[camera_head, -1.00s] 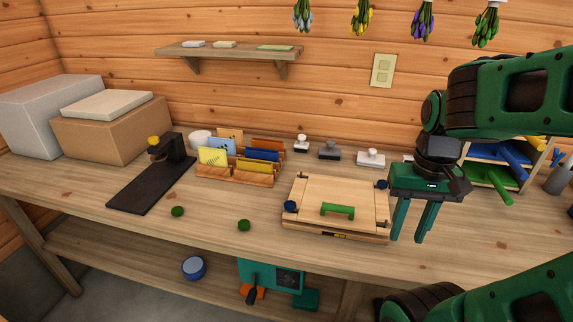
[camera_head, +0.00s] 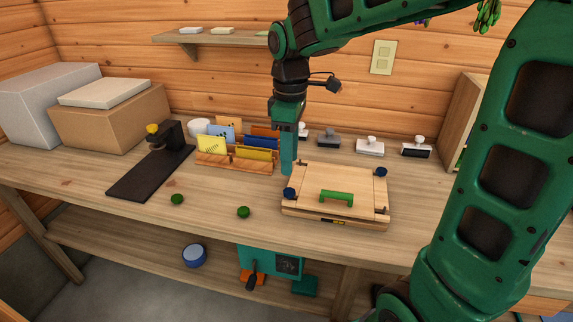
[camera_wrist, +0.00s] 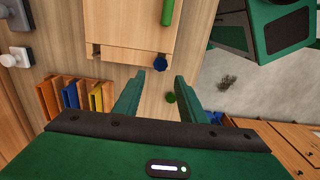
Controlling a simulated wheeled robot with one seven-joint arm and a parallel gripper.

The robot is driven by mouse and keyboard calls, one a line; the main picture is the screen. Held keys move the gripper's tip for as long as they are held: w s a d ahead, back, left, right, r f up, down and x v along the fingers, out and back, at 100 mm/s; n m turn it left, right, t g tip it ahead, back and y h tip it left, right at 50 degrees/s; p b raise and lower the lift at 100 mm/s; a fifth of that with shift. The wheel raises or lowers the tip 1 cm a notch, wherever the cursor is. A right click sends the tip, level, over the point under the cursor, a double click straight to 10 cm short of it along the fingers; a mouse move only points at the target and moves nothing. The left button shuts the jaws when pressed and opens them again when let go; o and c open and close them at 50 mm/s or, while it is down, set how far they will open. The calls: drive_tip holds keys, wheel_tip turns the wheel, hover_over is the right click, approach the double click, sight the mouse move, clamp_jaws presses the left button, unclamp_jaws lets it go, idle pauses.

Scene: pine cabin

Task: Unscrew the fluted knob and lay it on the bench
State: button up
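A pale wooden press with a green handle (camera_head: 337,198) lies on the bench (camera_head: 140,212); its board also shows in the wrist view (camera_wrist: 128,25). A dark blue fluted knob (camera_head: 289,194) sits at its front left corner and another blue knob (camera_head: 380,172) at its back right corner. Two green round knobs, one at the left (camera_head: 177,199) and one nearer the press (camera_head: 243,212), lie on the bench. My gripper (camera_head: 287,172) points down above the press's left edge. In the wrist view, its fingers are apart and empty, with a blue knob (camera_wrist: 160,62) beyond the tips.
A letter rack with envelopes (camera_head: 240,167) stands close left of my gripper. Several stamps (camera_head: 370,147) stand behind the press. A black stand with a yellow top (camera_head: 150,177) is further left. Bare bench lies in front of the rack and around the green knobs.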

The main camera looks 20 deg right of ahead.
sight(289, 191)
wheel_tip(289, 191, down, 9)
drive_tip(key=shift+w+r, duration=0.1)
drive_tip(key=shift+r, duration=0.1)
drive_tip(key=c, duration=0.9)
drive_tip(key=n, duration=1)
drive_tip(key=shift+d+r+n, duration=0.1)
drive_tip(key=shift+n, duration=0.3)
drive_tip(key=n, duration=0.3)
drive_tip(key=shift+n, duration=0.4)
drive_tip(key=shift+c, duration=0.3)
drive_tip(key=n, duration=0.3)
drive_tip(key=shift+n, duration=0.4)
drive_tip(key=n, duration=0.6)
drive_tip(key=shift+n, duration=0.4)
drive_tip(key=o, duration=0.9)
